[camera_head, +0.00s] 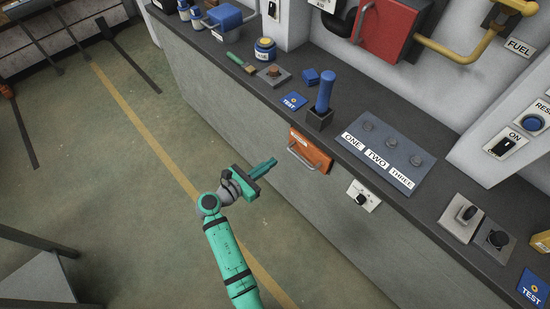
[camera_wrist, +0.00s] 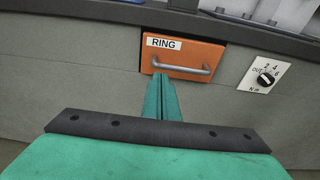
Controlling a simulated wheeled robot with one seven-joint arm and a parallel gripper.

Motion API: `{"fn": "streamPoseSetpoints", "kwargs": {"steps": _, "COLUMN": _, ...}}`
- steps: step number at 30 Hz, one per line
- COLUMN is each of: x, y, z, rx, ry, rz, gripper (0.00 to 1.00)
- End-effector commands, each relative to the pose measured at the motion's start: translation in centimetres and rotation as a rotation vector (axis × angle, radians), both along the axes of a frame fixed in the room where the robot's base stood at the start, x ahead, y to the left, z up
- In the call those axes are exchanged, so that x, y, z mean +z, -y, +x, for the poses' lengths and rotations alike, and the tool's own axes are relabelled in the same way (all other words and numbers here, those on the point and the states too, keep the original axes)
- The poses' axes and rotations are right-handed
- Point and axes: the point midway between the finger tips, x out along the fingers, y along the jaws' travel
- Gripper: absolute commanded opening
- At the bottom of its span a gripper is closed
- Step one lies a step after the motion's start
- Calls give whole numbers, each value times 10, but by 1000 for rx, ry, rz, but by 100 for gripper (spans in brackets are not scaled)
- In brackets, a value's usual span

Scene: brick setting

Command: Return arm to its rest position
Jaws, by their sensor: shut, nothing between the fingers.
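My green arm reaches up from the bottom of the head view. My gripper (camera_head: 272,163) is shut and empty, out over the floor in front of the counter. It points toward an orange drawer (camera_head: 310,150) with a grey handle in the counter's front. In the wrist view the shut fingers (camera_wrist: 162,78) show in the middle, and their tips overlap the lower left of the drawer front (camera_wrist: 205,52), labelled RING. I cannot tell the exact gap between the fingertips and the drawer.
A rotary switch (camera_head: 362,197) sits right of the drawer. The dark counter top (camera_head: 340,118) carries a blue-handled lever (camera_head: 324,92), a ONE TWO THREE panel (camera_head: 384,152) and a blue-lidded jar (camera_head: 265,50). A red box (camera_head: 391,30) hangs on the wall. Open floor (camera_head: 130,200) lies to the left.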

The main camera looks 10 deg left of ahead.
Motion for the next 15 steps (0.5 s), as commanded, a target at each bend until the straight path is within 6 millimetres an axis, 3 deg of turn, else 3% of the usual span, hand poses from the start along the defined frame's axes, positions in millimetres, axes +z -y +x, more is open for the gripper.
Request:
{"fn": "streamPoseSetpoints", "kwargs": {"steps": 6, "x": 8, "y": -31, "z": -35, "rx": 12, "ry": -1, "rz": 1, "gripper": 0}}
{"fn": "streamPoseSetpoints", "kwargs": {"steps": 15, "x": 13, "y": -49, "z": -56, "rx": 19, "ry": -1, "rz": 0, "gripper": 0}}
